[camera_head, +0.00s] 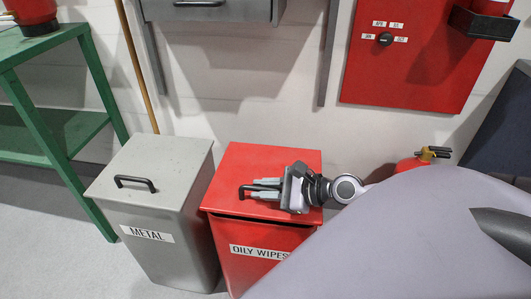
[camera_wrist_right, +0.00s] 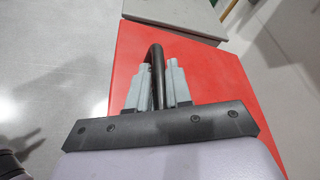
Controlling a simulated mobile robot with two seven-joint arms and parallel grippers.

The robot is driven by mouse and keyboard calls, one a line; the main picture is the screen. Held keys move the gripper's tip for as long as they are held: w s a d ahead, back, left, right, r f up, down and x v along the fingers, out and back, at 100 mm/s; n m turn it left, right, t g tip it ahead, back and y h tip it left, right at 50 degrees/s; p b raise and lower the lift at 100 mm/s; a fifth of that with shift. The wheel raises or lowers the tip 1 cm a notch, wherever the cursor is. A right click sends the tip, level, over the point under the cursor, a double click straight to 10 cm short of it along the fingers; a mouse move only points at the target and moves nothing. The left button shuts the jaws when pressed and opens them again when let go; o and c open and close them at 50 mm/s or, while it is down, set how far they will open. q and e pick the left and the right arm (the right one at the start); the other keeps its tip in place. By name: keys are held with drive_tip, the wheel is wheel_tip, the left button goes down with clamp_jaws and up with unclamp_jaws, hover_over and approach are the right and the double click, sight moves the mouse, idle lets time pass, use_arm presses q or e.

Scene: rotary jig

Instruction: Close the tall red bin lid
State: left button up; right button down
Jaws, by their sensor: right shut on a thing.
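The tall red bin (camera_head: 235,262) labelled OILY WIPES stands against the wall. Its red lid (camera_head: 252,160) lies over the top, with a thin dark gap along its front edge, so it looks slightly raised there. My right gripper (camera_head: 264,189) reaches in from the right, low over the lid, and is shut on the black lid handle (camera_head: 243,191). In the right wrist view the dark handle (camera_wrist_right: 155,56) runs between the two grey fingers of the gripper (camera_wrist_right: 153,78), with the red lid (camera_wrist_right: 215,85) below. My left gripper is not in view.
A grey METAL bin (camera_head: 147,215) with a closed lid stands close on the left. A green bench (camera_head: 60,125) is further left. A red fire extinguisher (camera_head: 410,163) stands at right. A grey box (camera_head: 210,10) and red panel (camera_head: 410,55) are on the wall.

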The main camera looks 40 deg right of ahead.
wheel_tip(320, 180, down, 2)
drive_tip(key=shift+s+a+f+b, duration=0.15)
drive_tip(key=shift+b, duration=0.2)
drive_tip(key=shift+f, duration=0.1)
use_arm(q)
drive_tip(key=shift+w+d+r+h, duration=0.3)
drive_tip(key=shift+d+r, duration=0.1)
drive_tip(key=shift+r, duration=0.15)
use_arm(e)
drive_tip(key=shift+s, duration=0.1)
drive_tip(key=shift+f, duration=0.1)
drive_tip(key=c, duration=1.1)
unclamp_jaws()
drive_tip(key=shift+f, duration=0.1)
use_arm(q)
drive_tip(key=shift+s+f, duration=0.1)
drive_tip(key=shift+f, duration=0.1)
